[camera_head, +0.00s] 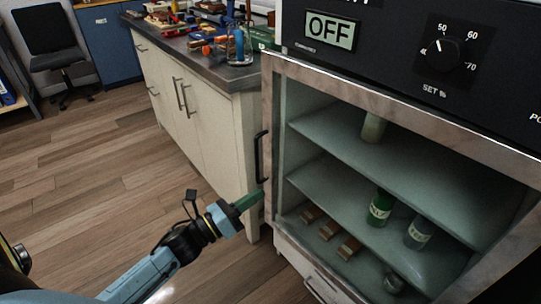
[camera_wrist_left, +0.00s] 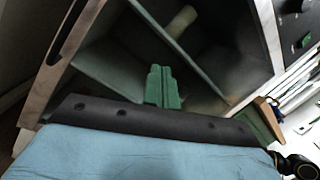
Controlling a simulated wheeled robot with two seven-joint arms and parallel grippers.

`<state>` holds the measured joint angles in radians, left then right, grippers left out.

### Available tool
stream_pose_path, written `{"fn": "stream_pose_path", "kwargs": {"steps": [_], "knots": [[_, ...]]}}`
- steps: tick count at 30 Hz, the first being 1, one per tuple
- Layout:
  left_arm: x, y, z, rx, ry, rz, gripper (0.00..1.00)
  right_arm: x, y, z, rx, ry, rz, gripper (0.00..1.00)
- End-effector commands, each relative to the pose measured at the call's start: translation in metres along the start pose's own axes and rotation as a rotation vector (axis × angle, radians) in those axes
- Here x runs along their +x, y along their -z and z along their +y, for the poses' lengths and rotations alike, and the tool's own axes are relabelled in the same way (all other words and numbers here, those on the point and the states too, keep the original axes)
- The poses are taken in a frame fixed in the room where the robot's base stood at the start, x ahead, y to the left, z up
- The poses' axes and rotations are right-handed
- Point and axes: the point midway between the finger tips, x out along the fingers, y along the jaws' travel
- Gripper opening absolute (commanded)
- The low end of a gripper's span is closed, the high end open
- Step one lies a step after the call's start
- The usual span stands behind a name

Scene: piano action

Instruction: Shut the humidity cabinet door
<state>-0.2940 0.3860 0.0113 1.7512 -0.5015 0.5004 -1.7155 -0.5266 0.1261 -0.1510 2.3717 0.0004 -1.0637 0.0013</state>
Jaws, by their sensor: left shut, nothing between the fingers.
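The humidity cabinet (camera_head: 400,98) stands at the right with its front open and its shelves exposed. Its door (camera_head: 269,150) appears nearly edge-on at the left side of the opening. A dark vertical handle (camera_head: 260,157) is on it. My left gripper (camera_head: 248,201) has its green fingers together and empty. In the head view the fingertips appear just below the handle, by the door's lower part; I cannot tell whether they touch it. In the left wrist view the shut fingers (camera_wrist_left: 162,86) point toward the open cabinet interior (camera_wrist_left: 120,55). My right gripper is not in view.
Bottles (camera_head: 380,207) and small wooden blocks (camera_head: 349,248) are inside the cabinet. A drawer (camera_head: 322,287) is below. A counter (camera_head: 205,110) with tools on top stands behind the door. The wooden floor (camera_head: 90,180) at the left is clear; an office chair (camera_head: 50,45) is far off.

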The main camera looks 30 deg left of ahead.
Motion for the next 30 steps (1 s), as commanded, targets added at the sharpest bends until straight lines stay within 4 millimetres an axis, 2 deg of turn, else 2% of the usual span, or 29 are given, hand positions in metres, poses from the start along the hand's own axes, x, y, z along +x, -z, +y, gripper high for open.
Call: {"fn": "stream_pose_path", "kwargs": {"steps": [3,6,9,12,17,22,30], "knots": [[-0.012,-0.011,0.036,0.263,-0.095,0.072,0.0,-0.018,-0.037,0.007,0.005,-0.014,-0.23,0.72],[-0.02,-0.015,0.058,0.416,-0.143,0.118,0.0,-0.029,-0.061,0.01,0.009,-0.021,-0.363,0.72],[-0.026,-0.017,0.071,0.507,-0.168,0.148,0.0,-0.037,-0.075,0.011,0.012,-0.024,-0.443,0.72],[-0.025,-0.017,0.076,0.545,-0.177,0.16,0.0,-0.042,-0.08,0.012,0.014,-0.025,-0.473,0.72],[-0.007,-0.015,0.081,0.55,-0.176,0.16,0.0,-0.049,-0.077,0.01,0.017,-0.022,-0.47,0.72],[0.026,-0.011,0.089,0.55,-0.177,0.159,0.0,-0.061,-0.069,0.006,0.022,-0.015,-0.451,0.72],[0.074,-0.006,0.099,0.547,-0.177,0.159,0.0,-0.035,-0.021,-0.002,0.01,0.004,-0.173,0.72]]}}
